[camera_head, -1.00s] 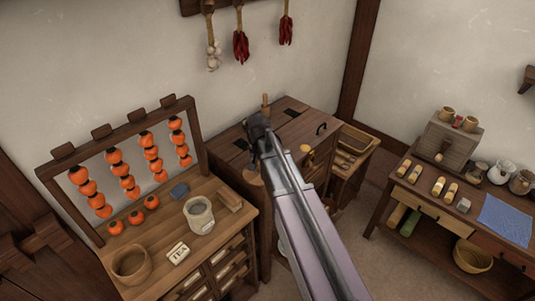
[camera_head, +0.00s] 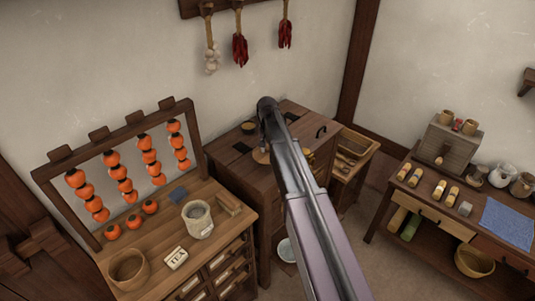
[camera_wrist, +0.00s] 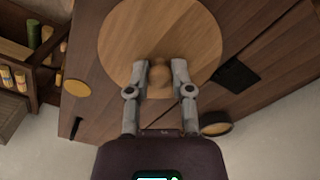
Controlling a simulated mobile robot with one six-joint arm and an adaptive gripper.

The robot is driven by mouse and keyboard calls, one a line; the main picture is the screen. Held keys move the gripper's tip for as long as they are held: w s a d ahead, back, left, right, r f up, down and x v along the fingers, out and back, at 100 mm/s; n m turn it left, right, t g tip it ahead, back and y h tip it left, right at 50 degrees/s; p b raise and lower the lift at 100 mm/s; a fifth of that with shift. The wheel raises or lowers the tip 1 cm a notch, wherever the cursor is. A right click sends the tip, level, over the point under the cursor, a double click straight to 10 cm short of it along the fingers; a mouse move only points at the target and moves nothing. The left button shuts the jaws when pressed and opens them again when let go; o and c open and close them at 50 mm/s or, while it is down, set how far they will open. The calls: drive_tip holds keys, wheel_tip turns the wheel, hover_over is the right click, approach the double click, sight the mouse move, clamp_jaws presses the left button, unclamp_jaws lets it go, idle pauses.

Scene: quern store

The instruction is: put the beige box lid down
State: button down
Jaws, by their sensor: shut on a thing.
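The beige box lid (camera_wrist: 160,30) is a round, flat wooden disc with a small round knob (camera_wrist: 160,78) in the wrist view. My gripper (camera_wrist: 160,68) is shut on the knob, one finger on each side. In the head view a sliver of the lid (camera_head: 261,156) shows left of my arm, over the dark wooden chest (camera_head: 236,172). My arm hides the rest of it and the fingers there. I cannot tell whether the lid touches the chest top.
A small dark bowl (camera_head: 249,127) sits on the chest's back left. A yellow round object (camera_wrist: 77,88) is near the lid. A persimmon rack (camera_head: 120,165) and pale jar (camera_head: 197,219) stand on the left cabinet. A worktable (camera_head: 450,205) stands at right.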

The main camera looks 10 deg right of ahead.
sight(268, 153)
idle(0.3)
drive_tip(key=shift+w+d, duration=0.1)
drive_tip(key=shift+w, duration=0.15)
drive_tip(key=shift+w+d+f+b, duration=0.2)
drive_tip(key=shift+w+f+b, duration=0.15)
drive_tip(key=shift+f+b, duration=1.5)
drive_tip(key=shift+f, duration=0.1)
drive_tip(key=c, duration=0.5)
unclamp_jaws()
wheel_tip(268, 153, up, 12)
drive_tip(key=p, duration=1.2)
drive_tip(key=shift+r, duration=0.2)
